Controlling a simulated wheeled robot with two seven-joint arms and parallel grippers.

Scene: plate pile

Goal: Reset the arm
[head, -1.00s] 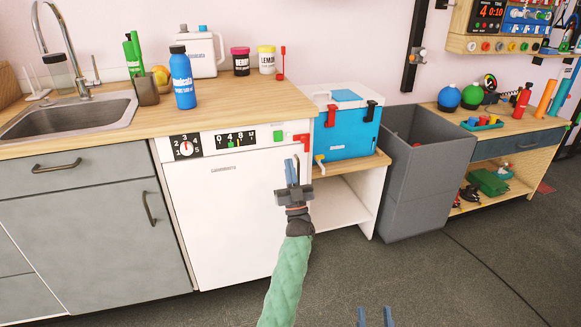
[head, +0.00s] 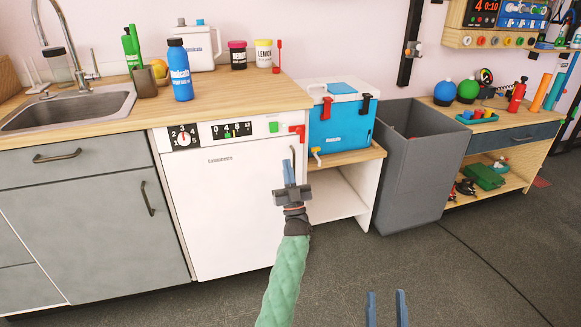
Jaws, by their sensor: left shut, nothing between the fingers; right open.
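My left gripper (head: 289,172) is in the middle of the head view, on a green-sleeved arm. Its blue fingers point up and are shut with nothing between them. It shows in front of the white dishwasher (head: 225,215), near its right edge. My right gripper (head: 386,308) shows only as two blue fingertips at the bottom edge. They stand apart with a gap between them, and the rest of that arm is out of view. No plates are in view.
A wooden counter (head: 225,108) with a sink (head: 75,108) and a blue bottle (head: 180,70) stands behind. Right of the dishwasher are a blue cooler (head: 341,124) on a low shelf, a grey bin (head: 412,185) and a workbench (head: 520,130). The floor (head: 450,270) at lower right is clear.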

